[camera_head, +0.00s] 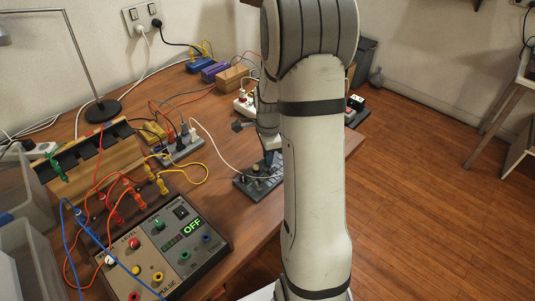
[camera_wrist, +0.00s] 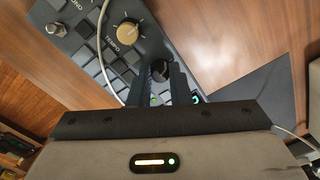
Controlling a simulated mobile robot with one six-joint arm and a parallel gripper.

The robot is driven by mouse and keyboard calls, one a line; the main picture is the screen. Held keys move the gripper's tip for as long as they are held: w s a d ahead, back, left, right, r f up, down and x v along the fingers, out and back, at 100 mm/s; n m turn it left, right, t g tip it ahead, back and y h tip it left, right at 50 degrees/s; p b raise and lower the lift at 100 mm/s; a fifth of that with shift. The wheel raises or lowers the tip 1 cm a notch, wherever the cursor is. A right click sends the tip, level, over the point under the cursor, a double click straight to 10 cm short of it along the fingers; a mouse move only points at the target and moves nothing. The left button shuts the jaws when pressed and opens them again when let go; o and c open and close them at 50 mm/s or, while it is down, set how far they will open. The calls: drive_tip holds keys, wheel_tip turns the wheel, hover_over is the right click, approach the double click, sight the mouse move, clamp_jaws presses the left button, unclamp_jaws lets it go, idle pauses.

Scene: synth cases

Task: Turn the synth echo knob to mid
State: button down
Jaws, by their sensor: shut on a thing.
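The synth (camera_head: 245,188) is a small dark grey box on the wooden table, partly hidden by my arm in the head view. In the wrist view, the synth (camera_wrist: 92,48) shows rows of grey keys and a tan-capped knob (camera_wrist: 128,32) labelled TEMPO. My gripper (camera_wrist: 160,72) is over the synth, its two dark fingers shut on a dark round knob (camera_wrist: 160,68). The fingers hide any label by this knob, so I cannot read its name or setting. In the head view my gripper (camera_head: 272,158) points down at the synth's far side.
A white cable (camera_wrist: 103,50) crosses the synth beside the gripper. A metal post or jack (camera_wrist: 57,29) stands at its upper left. A power strip (camera_head: 180,150), a control box reading OFF (camera_head: 165,245) and several loose cables lie to the left. The table's right edge is close.

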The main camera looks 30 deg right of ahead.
drive_tip(key=shift+m, duration=2)
drive_tip(key=c, duration=1.3)
unclamp_jaws()
drive_tip(key=shift+c, duration=0.2)
drive_tip(key=shift+s+a+r+p, duration=0.1)
drive_tip(key=shift+r+p, duration=0.25)
drive_tip(key=shift+r, duration=3.55)
